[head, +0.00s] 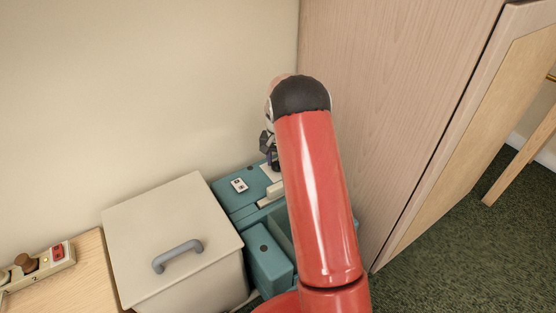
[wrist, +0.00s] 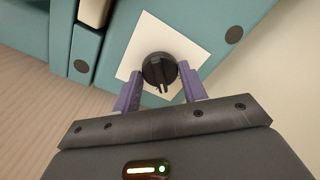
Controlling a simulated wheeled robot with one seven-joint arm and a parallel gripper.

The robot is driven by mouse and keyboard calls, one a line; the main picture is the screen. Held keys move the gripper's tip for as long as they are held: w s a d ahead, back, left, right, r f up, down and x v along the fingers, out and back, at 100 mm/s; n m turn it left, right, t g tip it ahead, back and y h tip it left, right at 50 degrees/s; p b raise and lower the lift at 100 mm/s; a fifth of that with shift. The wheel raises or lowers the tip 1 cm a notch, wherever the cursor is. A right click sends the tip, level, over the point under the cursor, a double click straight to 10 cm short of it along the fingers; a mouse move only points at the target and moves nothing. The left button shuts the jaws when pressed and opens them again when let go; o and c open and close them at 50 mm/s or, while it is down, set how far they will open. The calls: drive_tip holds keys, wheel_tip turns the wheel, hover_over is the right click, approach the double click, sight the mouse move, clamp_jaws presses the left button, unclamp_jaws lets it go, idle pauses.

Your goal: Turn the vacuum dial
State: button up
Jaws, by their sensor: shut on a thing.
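The vacuum dial (wrist: 159,69) is a round black knob with a raised grip, on a square white plate (wrist: 133,58) on the teal vacuum (wrist: 205,18). In the wrist view my gripper (wrist: 160,75) has its two purple fingers on either side of the dial, shut on it. In the head view the vacuum (head: 233,189) stands against the wall, partly behind my red arm. There my gripper points down at its top, and the dial itself is hidden.
A cream box (head: 175,230) with a grey handle stands close at the vacuum's left. A tall wooden cabinet (head: 390,110) rises close on the right. Green carpet (head: 450,255) is open at lower right.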

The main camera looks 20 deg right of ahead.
sight(278, 162)
drive_tip(key=shift+m, duration=1.1)
drive_tip(key=o, duration=1)
drive_tip(key=shift+r+p, duration=0.4)
drive_tip(key=shift+r, duration=3.5)
